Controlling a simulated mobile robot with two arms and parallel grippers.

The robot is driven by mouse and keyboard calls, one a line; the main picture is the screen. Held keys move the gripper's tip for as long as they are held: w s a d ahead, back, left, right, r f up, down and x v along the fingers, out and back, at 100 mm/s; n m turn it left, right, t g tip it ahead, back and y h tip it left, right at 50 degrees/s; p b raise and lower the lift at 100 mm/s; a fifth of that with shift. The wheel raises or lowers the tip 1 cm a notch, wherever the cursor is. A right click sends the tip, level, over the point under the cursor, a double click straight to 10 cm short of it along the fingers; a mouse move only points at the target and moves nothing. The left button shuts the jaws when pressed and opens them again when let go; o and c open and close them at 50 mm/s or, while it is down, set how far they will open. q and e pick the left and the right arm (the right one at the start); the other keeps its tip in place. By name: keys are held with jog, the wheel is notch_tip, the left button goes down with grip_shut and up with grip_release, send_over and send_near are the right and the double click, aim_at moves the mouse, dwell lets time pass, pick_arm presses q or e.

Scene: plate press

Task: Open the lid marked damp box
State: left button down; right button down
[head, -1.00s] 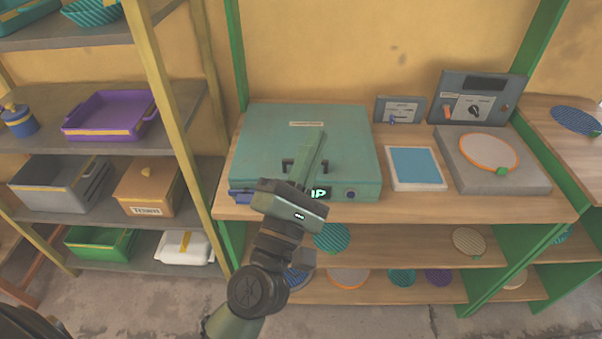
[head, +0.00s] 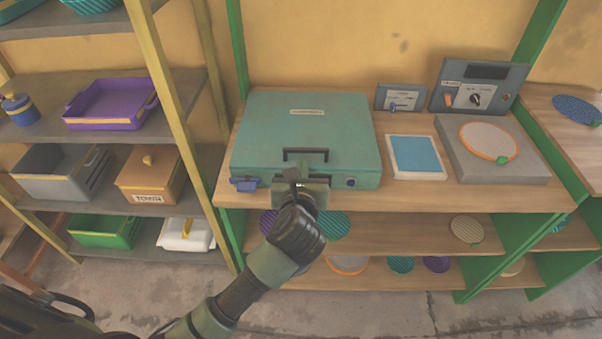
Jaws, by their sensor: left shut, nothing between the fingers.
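A teal box with a flat lid (head: 345,122) stands on the wooden bench, left of its middle. The lid looks shut. A small pale label (head: 307,112) lies on its top, its text too small to read. A dark handle (head: 305,152) sits near the lid's front edge. A blue latch-like part (head: 243,185) is at the box's front left, and a round dark blue button (head: 351,183) at its front right. My left gripper (head: 293,176) is shut and empty at the box's front, just below the handle; whether it touches is unclear. It hides part of the front face. My right gripper is out of view.
Right of the box lie a blue-topped pad (head: 417,157) and a grey slab (head: 462,165) with a round disc. Two control panels (head: 400,98) (head: 478,88) stand behind. Shelves with bins (head: 150,180) are at the left. Several discs lie on shelves below.

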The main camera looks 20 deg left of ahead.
pick_arm(q)
jog(key=shift+x, duration=2)
jog(key=shift+r, duration=0.15)
